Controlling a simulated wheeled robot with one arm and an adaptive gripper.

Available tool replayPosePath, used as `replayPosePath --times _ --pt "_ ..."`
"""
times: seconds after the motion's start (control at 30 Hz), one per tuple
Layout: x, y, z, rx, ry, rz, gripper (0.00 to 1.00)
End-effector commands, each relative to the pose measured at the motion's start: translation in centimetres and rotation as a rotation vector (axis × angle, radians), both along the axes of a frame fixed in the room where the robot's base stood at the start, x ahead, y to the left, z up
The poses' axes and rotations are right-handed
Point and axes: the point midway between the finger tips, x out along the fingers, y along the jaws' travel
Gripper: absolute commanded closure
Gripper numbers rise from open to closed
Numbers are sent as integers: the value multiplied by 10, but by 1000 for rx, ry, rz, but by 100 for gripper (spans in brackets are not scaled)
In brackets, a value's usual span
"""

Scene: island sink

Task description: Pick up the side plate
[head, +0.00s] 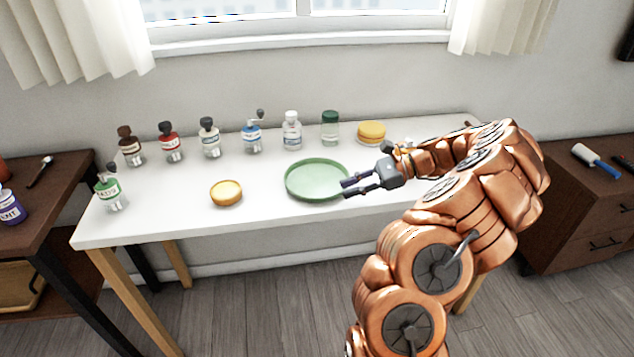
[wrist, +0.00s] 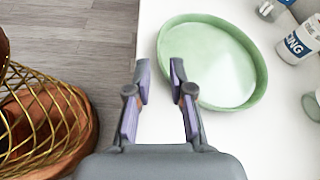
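The side plate appears to be the round green dish (head: 316,181) with a raised rim, lying flat on the white table right of the middle. It also shows in the wrist view (wrist: 222,62), just beyond the fingers and to the right. My gripper (head: 347,189) is open and empty at the dish's right edge. In the wrist view my gripper (wrist: 160,75) has its fingers spread, with the right fingertip close to the dish's near rim. I cannot tell whether it touches.
The white table (head: 160,212) holds a small orange bowl (head: 226,193) left of the dish. Several bottles line the back, including a green-capped jar (head: 330,128), beside a yellow round container (head: 371,132). A green-labelled bottle (head: 108,188) stands at the left end. Free table lies around the bowl.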

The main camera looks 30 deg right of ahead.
Motion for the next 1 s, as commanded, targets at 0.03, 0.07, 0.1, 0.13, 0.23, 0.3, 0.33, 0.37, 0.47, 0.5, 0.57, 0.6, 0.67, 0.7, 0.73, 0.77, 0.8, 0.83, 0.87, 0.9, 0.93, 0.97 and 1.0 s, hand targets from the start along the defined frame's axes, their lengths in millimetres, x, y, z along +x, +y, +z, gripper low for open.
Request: replayPosePath --times 0.03,0.07,0.1,0.13,0.23,0.3,0.33,0.37,0.47,0.5,0.57,0.6,0.67,0.7,0.73,0.77,0.8,0.83,0.87,0.9,0.93,0.97,1.0 --pt "2 4 -1 2 0 2 78" --pt "3 6 -2 1 0 2 78" --pt "4 7 -3 0 0 1 78" --pt "4 8 -3 -1 0 0 78" --pt "6 12 -5 -2 0 0 78" --pt "9 18 -7 0 0 2 78" --pt "11 21 -8 0 0 2 78" --pt "13 24 -10 0 0 3 78" --pt "19 37 -16 1 1 4 78" --pt "22 42 -18 2 1 5 78" --pt "25 48 -20 0 0 4 78" --pt "27 50 -22 -1 -1 3 78" --pt "28 52 -23 -3 -1 0 78" --pt "29 52 -24 -4 -1 -1 78" --pt "29 52 -24 -4 -1 -1 78" --pt "29 52 -24 -4 -1 -1 78" --pt "29 52 -24 -4 -1 -1 78" --pt "29 52 -24 -4 -1 -1 78" --pt "29 52 -24 -4 -1 -1 78" --pt "29 52 -24 -4 0 0 81" --pt "29 52 -24 -4 0 0 84" --pt "29 52 -24 -3 -1 0 88" --pt "29 52 -24 -3 -1 0 92"
